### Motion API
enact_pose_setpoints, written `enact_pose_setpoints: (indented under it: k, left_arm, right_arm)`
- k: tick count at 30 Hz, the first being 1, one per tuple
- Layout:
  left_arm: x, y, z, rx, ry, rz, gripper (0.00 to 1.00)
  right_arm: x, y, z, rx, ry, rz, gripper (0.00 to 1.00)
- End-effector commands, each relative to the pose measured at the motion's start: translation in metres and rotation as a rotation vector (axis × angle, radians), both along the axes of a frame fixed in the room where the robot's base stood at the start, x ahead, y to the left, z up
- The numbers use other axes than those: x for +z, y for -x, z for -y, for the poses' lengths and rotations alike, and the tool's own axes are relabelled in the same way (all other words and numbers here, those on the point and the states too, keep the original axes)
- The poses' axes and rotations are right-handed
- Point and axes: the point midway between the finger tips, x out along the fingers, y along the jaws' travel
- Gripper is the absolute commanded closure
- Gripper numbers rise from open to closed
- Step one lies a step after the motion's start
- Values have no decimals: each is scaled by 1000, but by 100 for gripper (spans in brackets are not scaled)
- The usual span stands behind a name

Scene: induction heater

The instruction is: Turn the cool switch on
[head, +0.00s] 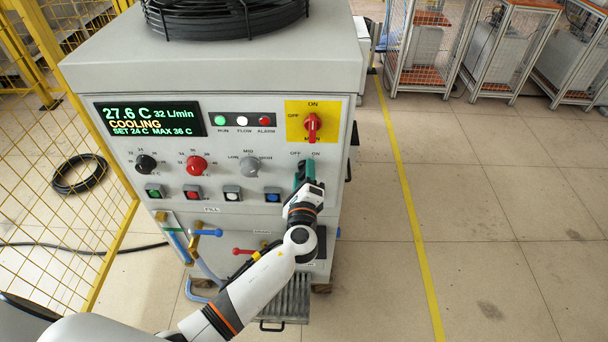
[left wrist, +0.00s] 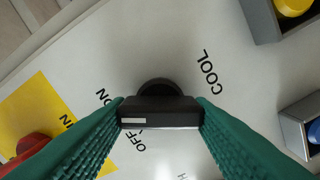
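The cool switch (left wrist: 160,112) is a black knob with a bar handle and a white mark at one end, in the left wrist view. COOL, ON and OFF are printed around it. My left gripper (left wrist: 161,105) has its two green ridged fingers against opposite ends of the bar, with no clear gap. In the head view my left gripper (head: 305,172) reaches the lower right of the machine's front panel, under small OFF and ON labels, and hides the switch. I cannot tell exactly which label the mark points to. My right gripper is out of view.
The machine's display (head: 150,119) reads 27.6 C and COOLING. A red rotary switch (head: 312,125) on a yellow plate sits above my left gripper. A grey knob (head: 250,166) and several push buttons are to its left. Open floor lies right of the machine.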

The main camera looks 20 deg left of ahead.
Motion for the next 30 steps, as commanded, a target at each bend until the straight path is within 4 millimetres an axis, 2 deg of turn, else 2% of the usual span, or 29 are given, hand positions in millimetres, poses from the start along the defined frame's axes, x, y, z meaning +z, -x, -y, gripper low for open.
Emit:
enact_pose_setpoints:
  k: [5, 12, 16, 24, 25, 28, 30]
  left_arm:
    - [-5, 0, 0, 2, 62, 19, 76]
    - [-7, 1, 0, 1, 287, 82, 75]
    - [-4, 1, 0, 1, 341, 96, 75]
    - [-2, 1, 0, 0, 344, 96, 76]
    - [-2, 1, 0, 0, 344, 96, 50]
    - [-2, 1, 0, 0, 344, 96, 33]
    - [-2, 0, 0, 0, 343, 96, 31]
  right_arm:
    - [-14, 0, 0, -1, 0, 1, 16]
    - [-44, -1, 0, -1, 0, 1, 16]
    - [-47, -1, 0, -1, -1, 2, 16]
    - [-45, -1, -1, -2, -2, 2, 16]
    - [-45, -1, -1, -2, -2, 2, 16]
    - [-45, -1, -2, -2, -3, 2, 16]
    - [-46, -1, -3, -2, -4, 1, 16]
